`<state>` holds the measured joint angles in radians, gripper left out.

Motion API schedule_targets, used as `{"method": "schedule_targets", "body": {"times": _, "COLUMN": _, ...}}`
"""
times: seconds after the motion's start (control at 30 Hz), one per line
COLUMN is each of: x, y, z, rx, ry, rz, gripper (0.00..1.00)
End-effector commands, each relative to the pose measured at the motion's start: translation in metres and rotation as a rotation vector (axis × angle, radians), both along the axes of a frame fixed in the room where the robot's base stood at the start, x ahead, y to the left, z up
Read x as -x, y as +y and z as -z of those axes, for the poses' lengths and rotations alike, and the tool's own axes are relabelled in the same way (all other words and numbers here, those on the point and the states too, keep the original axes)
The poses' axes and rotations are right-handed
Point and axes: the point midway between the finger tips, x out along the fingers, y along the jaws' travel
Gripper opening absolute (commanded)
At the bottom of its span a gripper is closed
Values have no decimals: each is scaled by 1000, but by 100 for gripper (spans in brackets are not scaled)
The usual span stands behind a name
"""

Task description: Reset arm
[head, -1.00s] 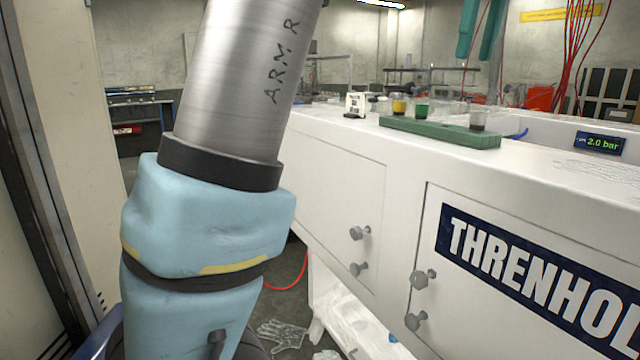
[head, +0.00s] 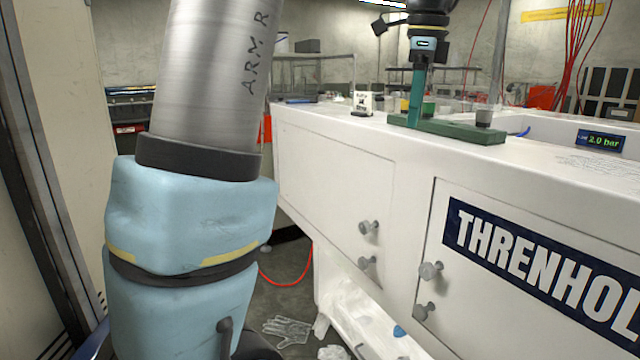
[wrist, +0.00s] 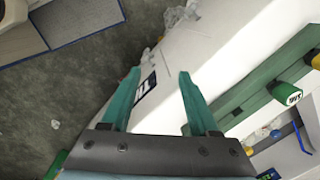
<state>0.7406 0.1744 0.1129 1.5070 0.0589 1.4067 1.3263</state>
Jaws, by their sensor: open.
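My gripper (head: 415,112) hangs fingers down near the left end of the green rack in the head view. Its teal fingers line up there and overlap part of the rack from this angle. In the wrist view my gripper (wrist: 159,73) is open, with nothing between its two fingers. Below the gap are the white bench edge and the floor, and the rack lies to the right of the fingers. My arm's metal link fills the left of the head view.
A pressure display (head: 600,140) reads 2.0 bar at right. Gloves (head: 287,330) lie on the floor. Red cables hang at the back right.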

Motion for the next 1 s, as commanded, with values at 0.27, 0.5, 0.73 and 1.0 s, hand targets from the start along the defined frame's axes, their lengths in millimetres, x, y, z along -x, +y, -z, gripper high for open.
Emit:
{"method": "schedule_targets", "body": {"times": 0.27, "x": -8, "y": 110, "z": 126, "rx": 95, "ry": -9, "rz": -750, "gripper": 61}}
{"method": "schedule_targets", "body": {"times": 0.5, "x": 47, "y": 203, "z": 226, "rx": 189, "ry": -28, "rz": -1466, "gripper": 61}}
{"method": "schedule_targets", "body": {"times": 0.73, "x": 90, "y": 239, "z": 265, "rx": 239, "ry": -44, "rz": -1817, "gripper": 61}}
{"method": "schedule_targets", "body": {"times": 1.0, "x": 94, "y": 241, "z": 269, "rx": 247, "ry": -46, "rz": -1856, "gripper": 61}}
